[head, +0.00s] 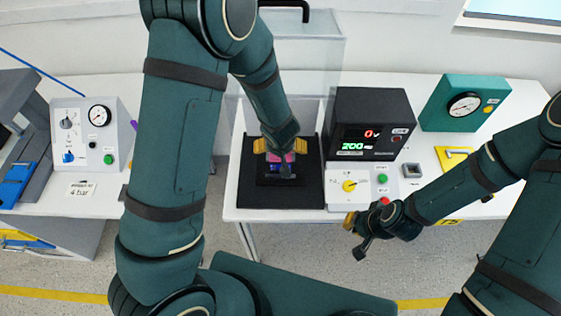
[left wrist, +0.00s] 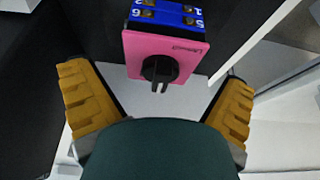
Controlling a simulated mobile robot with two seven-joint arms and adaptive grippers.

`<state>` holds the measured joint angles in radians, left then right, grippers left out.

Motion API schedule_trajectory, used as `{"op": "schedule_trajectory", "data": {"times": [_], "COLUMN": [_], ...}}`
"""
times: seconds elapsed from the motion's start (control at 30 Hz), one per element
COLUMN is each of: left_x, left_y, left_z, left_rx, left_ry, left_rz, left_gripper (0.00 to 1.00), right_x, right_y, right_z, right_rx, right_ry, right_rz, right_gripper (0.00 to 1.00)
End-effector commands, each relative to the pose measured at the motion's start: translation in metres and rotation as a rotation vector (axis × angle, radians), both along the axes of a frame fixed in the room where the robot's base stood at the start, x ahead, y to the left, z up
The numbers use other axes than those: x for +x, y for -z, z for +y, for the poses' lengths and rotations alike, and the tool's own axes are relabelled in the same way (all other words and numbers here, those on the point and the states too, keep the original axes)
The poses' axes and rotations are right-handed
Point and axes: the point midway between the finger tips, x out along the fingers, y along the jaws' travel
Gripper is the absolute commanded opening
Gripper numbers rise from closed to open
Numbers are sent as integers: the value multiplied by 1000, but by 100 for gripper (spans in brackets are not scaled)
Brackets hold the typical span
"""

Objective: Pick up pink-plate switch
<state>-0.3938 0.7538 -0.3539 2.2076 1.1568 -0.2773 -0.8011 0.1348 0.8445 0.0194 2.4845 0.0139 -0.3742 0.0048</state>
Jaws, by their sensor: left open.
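The pink-plate switch (left wrist: 185,50) shows in the left wrist view with a black knob and a blue terminal body. In the head view the switch (head: 289,158) is over the black square platform (head: 310,190), partly hidden by my left arm. My left gripper (head: 280,146) is open above the platform. In the left wrist view the yellow fingers of the left gripper (left wrist: 155,76) stand wide on either side of the switch, with gaps on both sides. My right gripper (head: 354,232) hangs empty near the table's front edge; its jaw opening is unclear.
A clear enclosure (head: 330,60) stands behind the platform. A black meter box (head: 370,122) and a white button panel (head: 365,183) stand to its right. A teal gauge box (head: 465,102) is further right. A gauge panel (head: 90,130) is on the left table.

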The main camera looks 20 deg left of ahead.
Motion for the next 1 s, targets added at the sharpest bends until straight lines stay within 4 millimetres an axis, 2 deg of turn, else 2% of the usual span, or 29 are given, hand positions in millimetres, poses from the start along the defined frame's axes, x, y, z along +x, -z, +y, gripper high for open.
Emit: {"op": "schedule_trajectory", "data": {"times": [0.03,0.1,0.37,0.6,0.87,1.0], "left_x": [2,4,5,5,5,5], "left_y": [8,11,11,11,10,-1], "left_z": [0,1,1,1,1,0], "left_rx": [0,-1,-1,-1,-1,0], "left_ry": [0,0,1,1,1,4], "left_rz": [1,0,0,0,0,-1], "left_gripper": [100,100,100,22,22,22], "right_x": [0,0,1,0,0,0], "right_y": [6,7,6,6,6,-3], "right_z": [0,0,0,1,1,0], "right_rx": [-1,-1,-1,-1,-1,0], "right_ry": [0,0,0,0,0,-1], "right_rz": [0,-1,-1,-1,-1,-1], "right_gripper": [0,0,0,0,0,0]}}
